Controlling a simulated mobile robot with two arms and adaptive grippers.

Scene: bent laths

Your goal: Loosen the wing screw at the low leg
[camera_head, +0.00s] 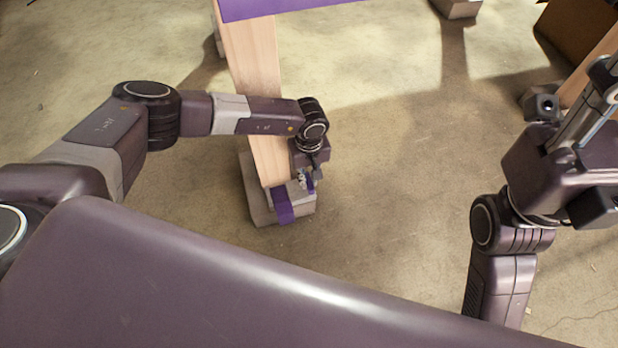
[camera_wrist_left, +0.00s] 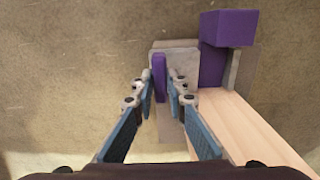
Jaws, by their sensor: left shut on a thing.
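The low leg is a pale wooden board (camera_head: 252,60) that runs down to a grey foot block (camera_head: 258,208) on the floor. The leg and foot also show in the left wrist view, the board (camera_wrist_left: 245,125) at right and the grey foot at top centre. The wing screw shows as a thin upright purple wing (camera_wrist_left: 159,78); in the head view it is small and partly hidden. My left gripper (camera_wrist_left: 160,92) is shut on the wing, one fingertip on each side. It points down at the foot in the head view (camera_head: 308,181). My right gripper (camera_head: 590,112) is raised at the right edge; its jaws are unclear.
A purple block (camera_wrist_left: 229,28) sits on the foot beside the wing. A purple lath (camera_head: 285,8) crosses the top of the leg. Another grey foot (camera_head: 457,8) stands at the back, and a brown box (camera_head: 580,30) at top right. The concrete floor between is clear.

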